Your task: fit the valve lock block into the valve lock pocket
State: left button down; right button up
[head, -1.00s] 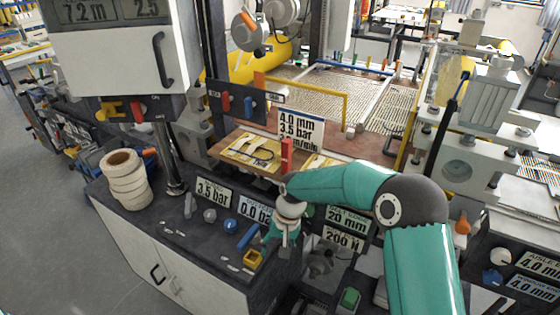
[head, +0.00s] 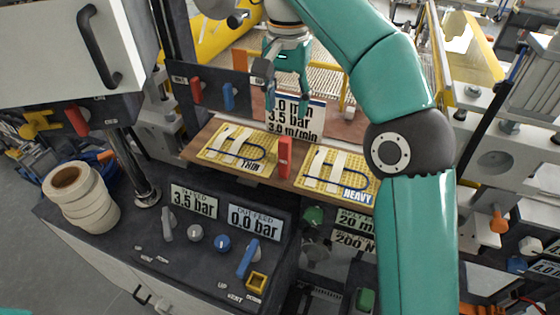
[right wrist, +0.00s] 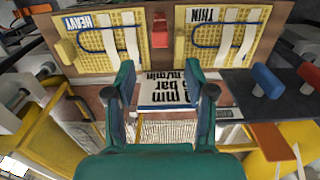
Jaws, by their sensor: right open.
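A small yellow square frame with a dark recess (head: 256,283) is at the front right of the control panel, near the VENT and DOWN marks; it looks like the valve lock pocket. A red upright block (head: 285,157) stands on the wooden shelf between the THIN and HEAVY boards; it also shows in the right wrist view (right wrist: 160,30). A yellow block (right wrist: 67,52) stands beside the HEAVY board, hidden in the head view. I cannot tell which is the valve lock block. My right gripper (head: 286,80) is open and empty above the display sign behind the shelf.
The panel holds a blue lever (head: 247,259), knobs and pressure signs. A tape-roll stack (head: 80,198) stands at left beside a metal post (head: 133,165). Red (head: 196,91) and blue (head: 229,96) handles stand left of my gripper. The shelf (head: 203,138) carries both boards.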

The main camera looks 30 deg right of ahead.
aim_at(285, 137)
notch_tip(285, 137, down, 9)
jog(key=b, duration=0.2)
jog(key=shift+w+r+b, duration=0.15)
jog(key=shift+r+b, duration=0.05)
jog(key=shift+b, duration=0.15)
jog(key=shift+s+a+f, duration=0.1)
jog(key=shift+f, duration=1.4)
jog(key=shift+s+a+f, duration=0.1)
jog(key=shift+f, duration=1.4)
grip_shut()
